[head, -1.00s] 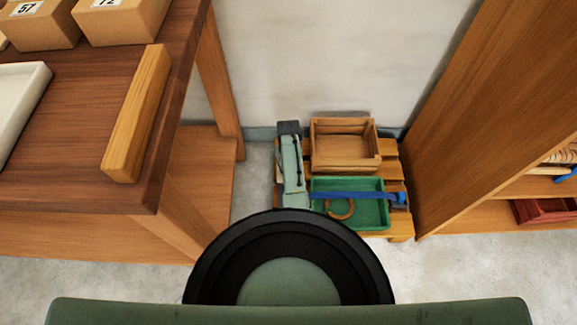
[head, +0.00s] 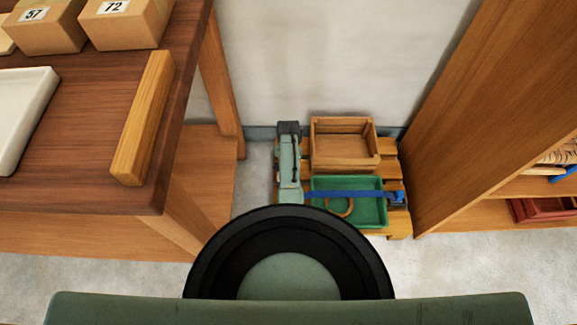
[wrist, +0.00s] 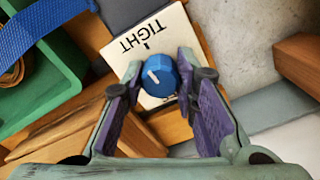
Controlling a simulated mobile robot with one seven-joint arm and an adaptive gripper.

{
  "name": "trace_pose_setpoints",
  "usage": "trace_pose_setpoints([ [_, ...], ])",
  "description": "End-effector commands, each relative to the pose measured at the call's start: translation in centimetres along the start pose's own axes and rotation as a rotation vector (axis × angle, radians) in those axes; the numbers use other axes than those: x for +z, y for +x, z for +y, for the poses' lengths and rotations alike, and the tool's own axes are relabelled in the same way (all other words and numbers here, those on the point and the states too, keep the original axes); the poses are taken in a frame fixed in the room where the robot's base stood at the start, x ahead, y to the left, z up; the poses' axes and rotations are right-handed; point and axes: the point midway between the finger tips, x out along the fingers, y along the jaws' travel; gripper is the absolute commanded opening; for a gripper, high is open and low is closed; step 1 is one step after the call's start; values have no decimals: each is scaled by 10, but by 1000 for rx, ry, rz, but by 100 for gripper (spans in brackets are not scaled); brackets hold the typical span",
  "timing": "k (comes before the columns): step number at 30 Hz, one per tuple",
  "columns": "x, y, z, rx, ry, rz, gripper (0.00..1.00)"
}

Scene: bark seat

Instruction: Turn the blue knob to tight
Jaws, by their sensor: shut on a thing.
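The blue knob (wrist: 162,76) sits on a pale card (wrist: 146,45) in the wrist view. The card reads TIGHT, upside down in the picture, with a short black mark beside the word. The knob's white line points to the left and slightly up, not straight at that mark. A second word on the card, right below the knob, is mostly covered. My gripper (wrist: 160,78) has its two fingertips on either side of the knob, shut on it. In the head view, my arm covers the spot and I cannot make out the knob.
A green tray (head: 370,218) with a blue strap (head: 345,196) across it stands on a wooden pallet (head: 400,224). A wooden crate (head: 344,164) is behind it. A workbench (head: 80,120) stands left, a shelf unit (head: 490,130) right. Bare floor shows around the pallet.

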Motion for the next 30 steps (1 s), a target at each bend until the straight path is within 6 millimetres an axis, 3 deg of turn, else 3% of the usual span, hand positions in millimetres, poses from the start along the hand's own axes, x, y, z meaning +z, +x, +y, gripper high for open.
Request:
trace_pose_setpoints([
  [9,2,0,1,3,96,-5,0],
  [23,1,0,1,3,107,-4,0],
  [24,1,0,1,3,107,-4,28],
  [30,1,0,1,1,107,-3,41],
])
